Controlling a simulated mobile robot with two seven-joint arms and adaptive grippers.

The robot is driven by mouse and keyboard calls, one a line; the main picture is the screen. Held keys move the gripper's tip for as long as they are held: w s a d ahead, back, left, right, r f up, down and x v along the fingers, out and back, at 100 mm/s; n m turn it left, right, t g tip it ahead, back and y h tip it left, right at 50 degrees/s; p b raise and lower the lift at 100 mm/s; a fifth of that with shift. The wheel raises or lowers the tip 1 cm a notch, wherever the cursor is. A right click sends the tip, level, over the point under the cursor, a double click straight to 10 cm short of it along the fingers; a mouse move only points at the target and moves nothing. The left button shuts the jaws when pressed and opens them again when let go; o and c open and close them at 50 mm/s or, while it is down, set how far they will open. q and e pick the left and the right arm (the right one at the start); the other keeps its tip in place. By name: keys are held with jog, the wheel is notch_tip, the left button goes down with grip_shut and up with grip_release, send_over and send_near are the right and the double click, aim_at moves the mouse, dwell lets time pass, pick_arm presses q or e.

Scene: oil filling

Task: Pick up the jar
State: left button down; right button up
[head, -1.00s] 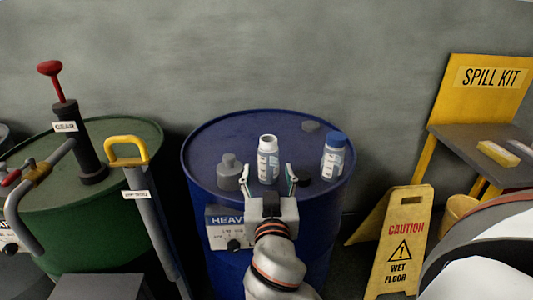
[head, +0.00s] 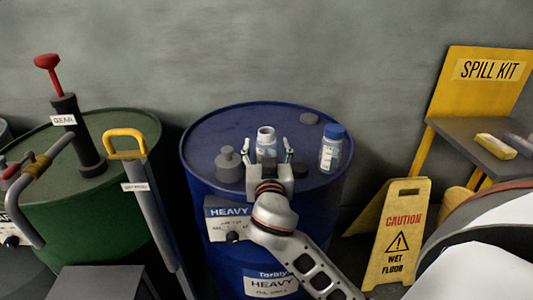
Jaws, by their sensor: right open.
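A white open-topped jar (head: 266,141) stands upright on the blue drum (head: 205,140). My right gripper (head: 268,148) is open, with one finger on each side of the jar; I cannot tell whether they touch it. The gripper body hides the jar's lower part. A second jar (head: 332,152) with a blue lid stands to the right on the same drum. My left gripper is not in view.
A grey weight-like object (head: 229,166) stands just left of the gripper. A green drum (head: 90,205) with a pump (head: 80,135) is at left. A yellow wet-floor sign (head: 398,235) stands at right.

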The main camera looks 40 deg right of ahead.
jog(key=c, duration=1.1)
jog(key=shift+r, duration=0.1)
